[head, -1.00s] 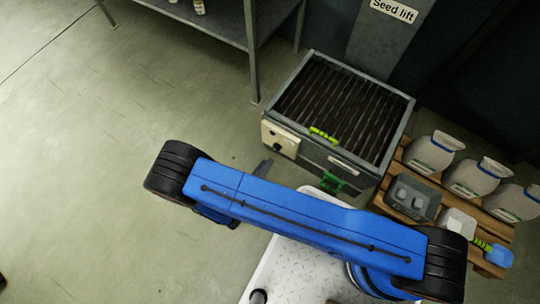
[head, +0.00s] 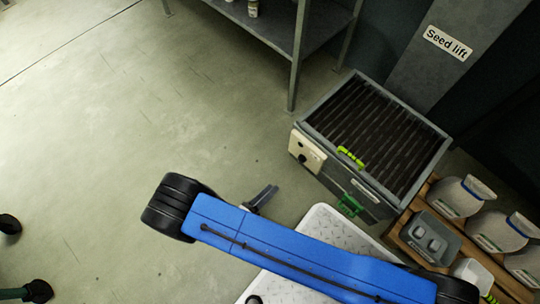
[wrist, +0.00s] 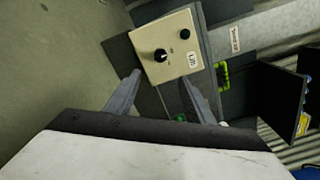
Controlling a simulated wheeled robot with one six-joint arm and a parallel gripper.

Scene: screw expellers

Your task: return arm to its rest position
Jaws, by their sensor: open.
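My blue arm (head: 290,250) stretches across the lower part of the head view, folded over my own base. The tip of my gripper (head: 264,197) shows as a dark finger beyond the arm, above the bare floor; the rest is hidden behind the arm. In the wrist view my gripper (wrist: 160,76) has its two grey fingers spread apart with nothing held between them. Beyond them the cream control box (wrist: 168,47) with a black knob shows, apart from the fingers as far as I can tell.
The slatted seed lift hopper (head: 372,135) stands right of my gripper, with the control box (head: 307,152) on its near side. White sacks (head: 462,196) and a grey case (head: 431,237) are on a wooden pallet (head: 402,232). A metal shelf (head: 285,35) stands behind. The left floor is mostly clear.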

